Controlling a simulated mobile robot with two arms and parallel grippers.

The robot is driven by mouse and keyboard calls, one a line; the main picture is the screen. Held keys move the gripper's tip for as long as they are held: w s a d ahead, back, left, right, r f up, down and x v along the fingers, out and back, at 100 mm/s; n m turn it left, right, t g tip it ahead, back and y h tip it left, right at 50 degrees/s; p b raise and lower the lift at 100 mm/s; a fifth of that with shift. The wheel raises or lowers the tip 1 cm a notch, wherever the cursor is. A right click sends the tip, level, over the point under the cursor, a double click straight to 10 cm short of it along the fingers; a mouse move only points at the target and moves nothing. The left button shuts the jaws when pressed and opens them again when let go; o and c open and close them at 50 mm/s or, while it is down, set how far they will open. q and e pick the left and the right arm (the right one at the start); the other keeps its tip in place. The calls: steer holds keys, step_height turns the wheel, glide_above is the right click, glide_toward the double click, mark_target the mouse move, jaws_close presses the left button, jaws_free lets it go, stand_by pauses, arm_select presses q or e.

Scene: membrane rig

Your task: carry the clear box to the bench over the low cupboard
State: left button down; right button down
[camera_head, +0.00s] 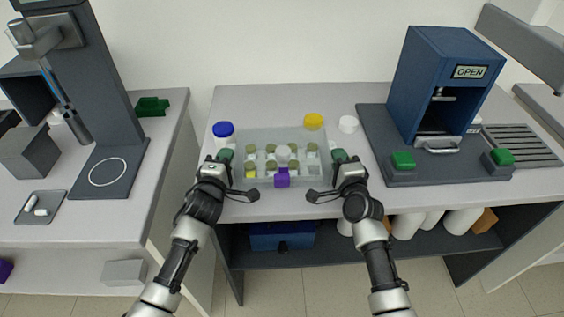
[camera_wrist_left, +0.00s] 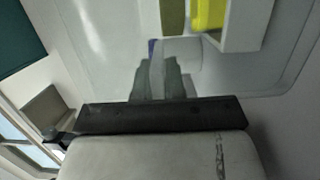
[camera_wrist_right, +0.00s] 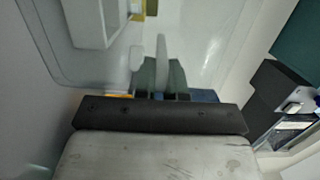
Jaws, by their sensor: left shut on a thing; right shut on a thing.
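The clear box (camera_head: 236,140) is in the middle of the head view, at the bench (camera_head: 236,103) that stands over a low shelf. It holds several small olive and white pieces and a yellow piece, and a purple block shows at its front. My left gripper (camera_head: 225,157) is shut on the box's left side, and my right gripper (camera_head: 338,157) is shut on its right side. The box's wall fills much of the left wrist view (camera_wrist_left: 110,45) and the right wrist view (camera_wrist_right: 205,40). Whether its base touches the bench I cannot tell.
A blue-lidded jar (camera_head: 223,130) stands close at the box's left. A yellow lid (camera_head: 314,121) and a white lid (camera_head: 348,124) lie behind and right. A blue press (camera_head: 440,85) with green buttons stands right. A gap separates the left bench (camera_head: 120,215). A blue drawer (camera_head: 283,237) is below.

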arm_select(q)
steer(key=shift+r, duration=0.2)
arm_select(e)
steer(key=shift+r, duration=0.2)
